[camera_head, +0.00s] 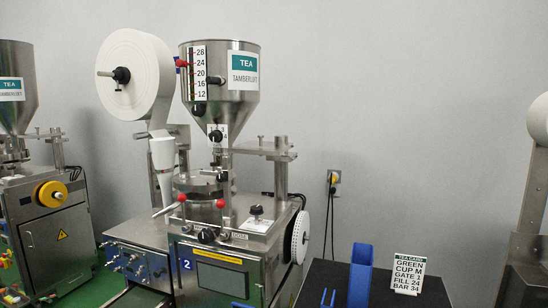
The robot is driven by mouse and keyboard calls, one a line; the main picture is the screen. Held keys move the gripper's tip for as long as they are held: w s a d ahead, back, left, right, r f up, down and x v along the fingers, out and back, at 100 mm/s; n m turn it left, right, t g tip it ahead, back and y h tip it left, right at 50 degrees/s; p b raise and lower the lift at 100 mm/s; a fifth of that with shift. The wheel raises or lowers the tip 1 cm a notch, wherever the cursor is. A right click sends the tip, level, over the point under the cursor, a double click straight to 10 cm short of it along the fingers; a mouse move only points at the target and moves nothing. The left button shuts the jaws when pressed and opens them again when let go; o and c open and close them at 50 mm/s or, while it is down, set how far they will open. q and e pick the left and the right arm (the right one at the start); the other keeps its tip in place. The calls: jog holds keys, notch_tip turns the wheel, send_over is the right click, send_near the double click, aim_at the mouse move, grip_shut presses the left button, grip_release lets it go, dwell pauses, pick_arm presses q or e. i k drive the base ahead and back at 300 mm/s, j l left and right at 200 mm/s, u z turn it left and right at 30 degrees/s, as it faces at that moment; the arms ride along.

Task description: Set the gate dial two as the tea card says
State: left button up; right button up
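The tea card (408,275) stands on a black-topped surface at the lower right and reads GREEN, CUP M, GATE 1, FILL 24, BAR 34. The middle packing machine carries a blue label 2 (187,264). Below its steel hopper (240,98), a black knob (216,136) sits on a small white plate, which looks like the gate dial. A "4" shows at the plate's right; the knob's pointing direction is too small to tell. Neither of my grippers is in view.
A fill scale (198,73) with a red pointer (181,63) is on the hopper's left. Red-balled levers (220,203) stick out below. A blue upright object (360,275) stands on the black top (390,299). Other machines stand at left (50,225) and far right (530,240).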

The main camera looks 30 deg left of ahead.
aim_at(216, 136)
jog(key=u, duration=1.35)
